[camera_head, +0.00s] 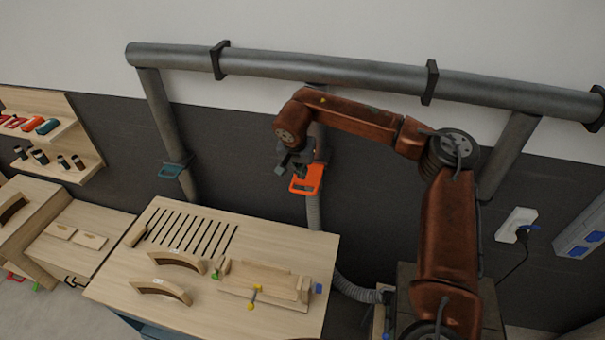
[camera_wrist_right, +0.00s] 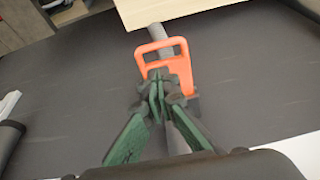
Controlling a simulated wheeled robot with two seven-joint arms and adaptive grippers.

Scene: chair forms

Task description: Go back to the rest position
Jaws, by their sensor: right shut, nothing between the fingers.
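My right arm rises from the lower right of the head view and bends over to the left. My right gripper (camera_head: 296,170) hangs high behind the table's back edge, in front of the dark wall. It is shut and empty, and its green fingers meet in the right wrist view (camera_wrist_right: 157,92). An orange handle (camera_head: 307,178) on a grey hose lies just behind the gripper in the head view. The handle (camera_wrist_right: 165,57) shows just past the fingertips in the right wrist view; I cannot tell whether they touch it. My left gripper is not in view.
A wooden worktable (camera_head: 115,287) stands below, with two curved wooden pieces (camera_head: 178,262) and a wooden fixture (camera_head: 265,283) on it. Thick grey pipes (camera_head: 330,75) run along the wall. A tool shelf (camera_head: 60,115) is at the left. A wall socket (camera_head: 516,222) is at the right.

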